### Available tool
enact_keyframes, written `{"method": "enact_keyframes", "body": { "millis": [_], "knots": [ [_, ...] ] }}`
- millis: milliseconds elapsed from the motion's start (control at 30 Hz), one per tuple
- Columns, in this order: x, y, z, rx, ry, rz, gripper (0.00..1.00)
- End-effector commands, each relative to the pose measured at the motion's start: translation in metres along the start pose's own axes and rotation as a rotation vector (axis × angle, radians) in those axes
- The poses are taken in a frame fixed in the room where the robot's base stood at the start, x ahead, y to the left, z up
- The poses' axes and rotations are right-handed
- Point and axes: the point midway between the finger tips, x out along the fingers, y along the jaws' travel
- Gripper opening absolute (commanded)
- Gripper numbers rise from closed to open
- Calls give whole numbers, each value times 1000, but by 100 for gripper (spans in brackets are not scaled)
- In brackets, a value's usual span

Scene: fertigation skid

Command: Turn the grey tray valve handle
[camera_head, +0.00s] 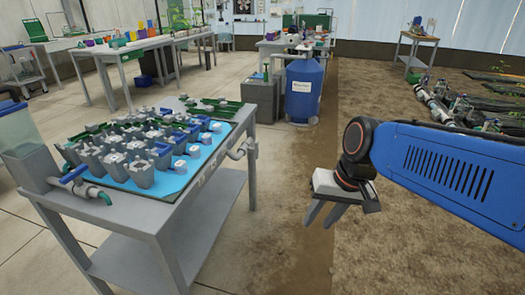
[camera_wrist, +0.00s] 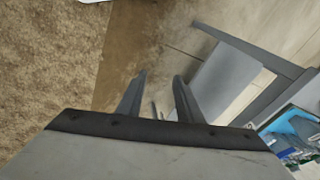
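A grey valve with a handle (camera_head: 243,149) sticks out from the right side of the grey tray table (camera_head: 205,192), just below its top. Its handle is small in the head view, and I cannot tell its exact angle. My gripper (camera_head: 319,219) hangs to the right of the table and lower than the valve, pointing down, with a clear gap to it. It also shows in the wrist view (camera_wrist: 158,85), with its two fingers apart and nothing between them. I cannot make out the valve in the wrist view.
The table carries a blue tray (camera_head: 198,178) with several grey pots. A blue-handled valve (camera_head: 75,175) sits at its left, by a tank. A blue barrel (camera_head: 303,90) stands behind. Bare floor lies between the table and my arm.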

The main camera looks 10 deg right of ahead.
Motion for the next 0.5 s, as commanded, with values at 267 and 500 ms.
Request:
{"method": "enact_keyframes", "body": {
  "millis": [267,500],
  "knots": [
    [20,-29,-34,277,-198,-146,33],
    [34,-49,-75,518,-356,-280,33]
  ]
}}
